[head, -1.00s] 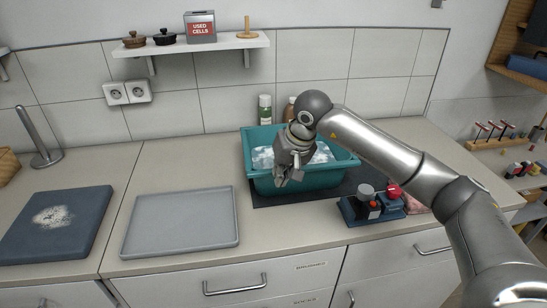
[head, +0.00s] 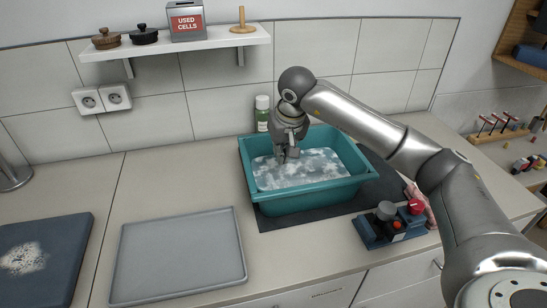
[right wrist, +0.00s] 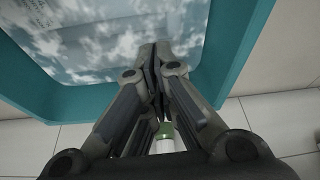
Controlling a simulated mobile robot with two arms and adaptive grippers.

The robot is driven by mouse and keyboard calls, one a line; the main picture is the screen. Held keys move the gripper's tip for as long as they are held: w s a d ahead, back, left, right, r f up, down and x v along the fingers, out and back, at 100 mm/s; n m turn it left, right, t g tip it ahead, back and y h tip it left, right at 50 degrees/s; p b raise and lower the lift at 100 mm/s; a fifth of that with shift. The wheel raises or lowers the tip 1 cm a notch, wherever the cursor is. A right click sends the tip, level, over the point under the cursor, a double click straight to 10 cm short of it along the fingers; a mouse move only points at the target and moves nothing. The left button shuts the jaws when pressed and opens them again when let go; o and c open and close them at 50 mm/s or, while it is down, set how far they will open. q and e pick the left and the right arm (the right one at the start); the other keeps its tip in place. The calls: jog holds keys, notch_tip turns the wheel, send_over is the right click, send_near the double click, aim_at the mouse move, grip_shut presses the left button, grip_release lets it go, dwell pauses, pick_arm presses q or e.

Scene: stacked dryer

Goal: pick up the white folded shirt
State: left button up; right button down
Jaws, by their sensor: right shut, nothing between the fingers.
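I cannot make out a white folded shirt in either view. A teal basin (head: 312,205) on the counter holds cloudy, foamy water (head: 305,170); its rim also shows in the right wrist view (right wrist: 235,45). My right gripper (head: 287,157) points down over the back left part of the basin. Its fingers are together and empty; they also show in the right wrist view (right wrist: 156,55). I cannot tell whether the tips touch the water. My left gripper is not in view.
A grey tray (head: 180,258) lies empty left of the basin. A dark blue board (head: 55,275) with a white powdery patch is at far left. A green-white bottle (head: 262,115) stands behind the basin. A blue caddy (head: 380,238) and a pinkish item (head: 415,193) are at right.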

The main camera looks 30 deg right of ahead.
aim_at(277, 176)
jog(key=p+x, duration=0.1)
jog(key=x, duration=0.1)
jog(key=s+x, duration=0.1)
jog(key=x, duration=0.1)
jog(key=shift+w+f+p, duration=0.1)
jog(key=shift+f+p, duration=0.25)
jog(key=shift+f, duration=0.15)
jog(key=x, duration=0.3)
jog(key=shift+w+r, duration=0.1)
jog(key=shift+w, duration=0.05)
jog(key=shift+w+f+p, duration=0.15)
jog(key=shift+f+p, duration=0.15)
jog(key=shift+f, duration=0.25)
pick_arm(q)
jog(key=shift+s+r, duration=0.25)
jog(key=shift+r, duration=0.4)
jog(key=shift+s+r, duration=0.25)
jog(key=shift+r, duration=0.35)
